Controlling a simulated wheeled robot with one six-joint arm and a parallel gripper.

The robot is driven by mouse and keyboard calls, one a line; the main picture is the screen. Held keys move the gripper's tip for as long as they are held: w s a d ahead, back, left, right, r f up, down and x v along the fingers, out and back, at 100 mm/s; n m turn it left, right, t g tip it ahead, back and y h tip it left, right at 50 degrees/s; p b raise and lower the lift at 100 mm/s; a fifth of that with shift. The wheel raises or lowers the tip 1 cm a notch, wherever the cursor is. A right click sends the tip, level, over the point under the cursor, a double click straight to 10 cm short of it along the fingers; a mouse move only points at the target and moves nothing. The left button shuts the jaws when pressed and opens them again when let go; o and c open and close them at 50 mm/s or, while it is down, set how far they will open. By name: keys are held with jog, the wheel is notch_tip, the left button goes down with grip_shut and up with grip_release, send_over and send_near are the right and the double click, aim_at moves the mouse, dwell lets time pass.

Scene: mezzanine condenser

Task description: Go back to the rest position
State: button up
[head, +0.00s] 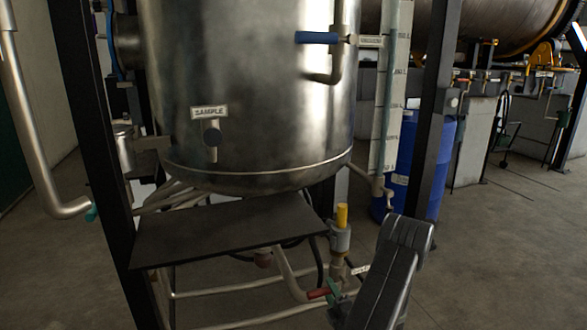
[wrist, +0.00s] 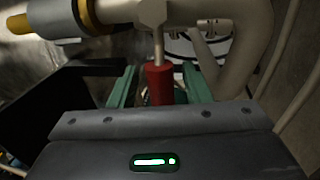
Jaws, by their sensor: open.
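My gripper (wrist: 160,76) is open in the wrist view, with one green finger on each side of a red valve handle (wrist: 158,84). I cannot tell whether either finger touches the handle. In the head view my gripper (head: 334,290) is low, right of centre, at the pipework below the tank. The red handle (head: 318,293) shows just left of its green fingers there. My dark arm reaches in from the lower right.
A steel tank (head: 255,90) with a sample label stands above a dark flat plate (head: 215,230). A yellow-topped valve (head: 342,216) stands close above my gripper. Black frame posts (head: 428,120) flank the tank. A blue drum (head: 405,165) is behind. Open floor lies at right.

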jog(key=shift+w+a, duration=0.15)
jog(key=shift+w, duration=0.15)
jog(key=v, duration=1.4)
jog(key=x, duration=1.4)
jog(key=shift+w, duration=0.15)
jog(key=shift+f+n+y+b, duration=0.3)
jog(key=shift+f+n+b, duration=0.15)
jog(key=shift+n, duration=0.75)
jog(key=shift+s, duration=0.2)
